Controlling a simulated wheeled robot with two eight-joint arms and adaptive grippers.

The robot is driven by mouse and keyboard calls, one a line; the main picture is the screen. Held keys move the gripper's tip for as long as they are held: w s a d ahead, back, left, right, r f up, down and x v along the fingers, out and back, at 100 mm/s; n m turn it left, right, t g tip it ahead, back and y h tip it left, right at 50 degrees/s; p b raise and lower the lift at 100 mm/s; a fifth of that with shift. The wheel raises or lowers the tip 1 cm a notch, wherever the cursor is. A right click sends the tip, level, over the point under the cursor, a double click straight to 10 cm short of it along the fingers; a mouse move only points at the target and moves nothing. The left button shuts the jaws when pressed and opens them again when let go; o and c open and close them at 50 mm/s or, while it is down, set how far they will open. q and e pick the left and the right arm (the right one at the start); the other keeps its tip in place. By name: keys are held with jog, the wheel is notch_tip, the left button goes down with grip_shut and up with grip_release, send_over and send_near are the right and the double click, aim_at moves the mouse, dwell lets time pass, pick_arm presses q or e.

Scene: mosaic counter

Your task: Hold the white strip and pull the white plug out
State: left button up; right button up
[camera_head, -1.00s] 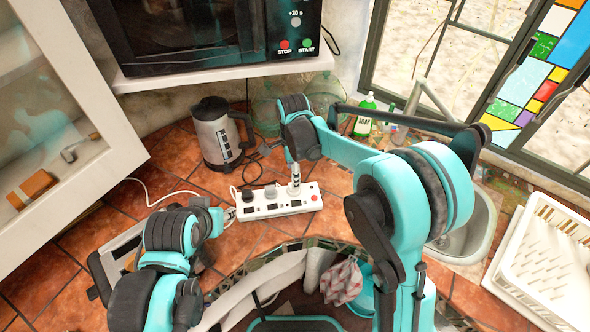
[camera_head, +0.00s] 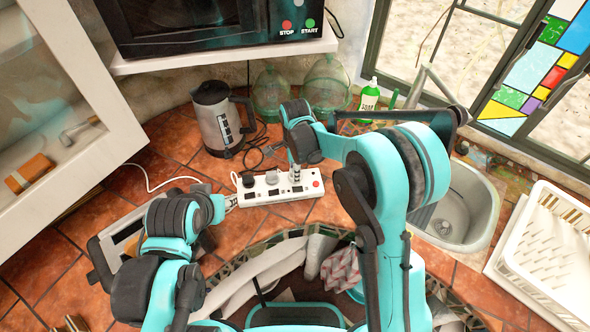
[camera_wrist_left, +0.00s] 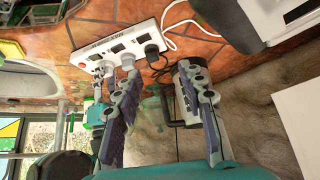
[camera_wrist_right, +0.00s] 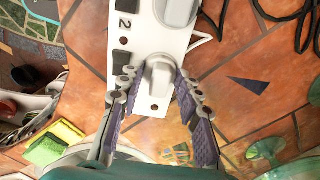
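The white strip (camera_head: 282,190) lies on the tiled counter with several plugs in it. The white plug (camera_wrist_right: 160,76) stands in the socket near the strip's right end in the head view. My right gripper (camera_head: 295,172) is above it, pointing down. In the right wrist view its fingers (camera_wrist_right: 155,84) are apart, one on each side of the plug; I cannot tell whether they touch it. My left gripper (camera_head: 231,202) is beside the strip's left end. The left wrist view shows its fingers (camera_wrist_left: 158,72) wide apart, with no object gripped. A grey plug (camera_head: 272,178) and a black plug (camera_head: 248,180) sit farther left.
A kettle (camera_head: 216,118) stands behind the strip, with dark cables beside it. A toaster-like appliance (camera_head: 112,240) is by my left arm. The sink (camera_head: 465,205) and a white dish rack (camera_head: 555,250) are at right. The microwave (camera_head: 210,25) overhangs the back.

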pick_arm(q)
jog(key=o, duration=1.4)
jog(key=m+g, duration=0.7)
jog(key=m, duration=0.9)
send_over(242, 190)
notch_tip(242, 190, down, 8)
notch_tip(242, 190, down, 11)
jog(key=shift+f, duration=0.2)
jog(key=c, duration=1.5)
jog(key=o, duration=1.5)
